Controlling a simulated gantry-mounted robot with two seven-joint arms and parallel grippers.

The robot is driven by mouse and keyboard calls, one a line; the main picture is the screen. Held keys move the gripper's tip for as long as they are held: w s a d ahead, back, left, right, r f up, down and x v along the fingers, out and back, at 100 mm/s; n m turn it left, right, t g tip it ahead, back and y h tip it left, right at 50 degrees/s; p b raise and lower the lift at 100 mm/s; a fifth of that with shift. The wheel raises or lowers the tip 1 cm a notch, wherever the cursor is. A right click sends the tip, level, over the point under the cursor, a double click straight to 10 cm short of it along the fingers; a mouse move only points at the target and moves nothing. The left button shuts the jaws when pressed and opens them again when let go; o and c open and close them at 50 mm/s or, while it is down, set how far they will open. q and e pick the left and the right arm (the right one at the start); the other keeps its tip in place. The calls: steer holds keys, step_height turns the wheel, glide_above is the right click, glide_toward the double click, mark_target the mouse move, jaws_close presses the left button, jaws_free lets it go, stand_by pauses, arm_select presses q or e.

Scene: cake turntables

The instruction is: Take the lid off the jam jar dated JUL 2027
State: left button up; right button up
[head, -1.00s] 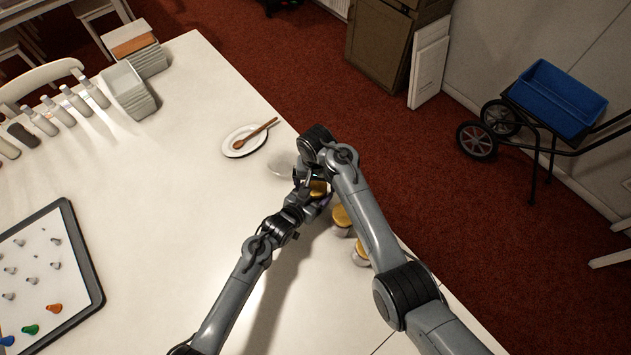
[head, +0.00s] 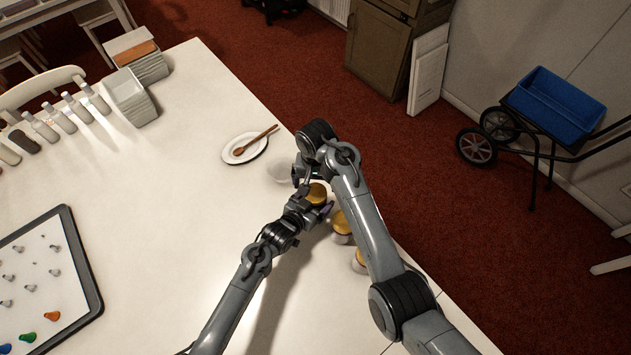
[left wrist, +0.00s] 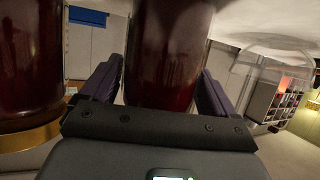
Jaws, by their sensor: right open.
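A jam jar with a gold lid (head: 316,194) stands near the table's right edge in the head view. My left gripper (head: 318,211) is at this jar, below the lid. In the left wrist view its dark red glass body (left wrist: 166,50) fills the space between the two fingers of my left gripper (left wrist: 160,90), which press close on both sides. My right gripper (head: 304,180) is open beside and above the lid, partly hidden by its own arm. A second gold-lidded jar (head: 341,226) and a third (head: 358,262) stand nearer. No date is readable.
A clear bowl (head: 279,171) sits just left of my right gripper. A plate (head: 240,154) with a wooden spoon (head: 256,140) lies farther back. Another jar (left wrist: 30,60) is close beside the left gripper. The table's middle is clear.

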arm_select(q)
steer(key=shift+o, duration=0.7)
steer(key=shift+s, duration=0.1)
steer(key=shift+s+a+r, duration=0.1)
steer(key=shift+s+a, duration=0.05)
arm_select(e)
steer(key=shift+r, duration=0.1)
arm_select(q)
steer(key=p+v, duration=0.2)
steer(key=v, duration=0.8)
arm_select(e)
steer(key=shift+r, duration=0.95)
arm_select(q)
steer(key=shift+a, duration=0.1)
steer(key=shift+s+r, duration=0.1)
steer(key=shift+s, duration=0.05)
arm_select(e)
steer(key=shift+s, duration=0.1)
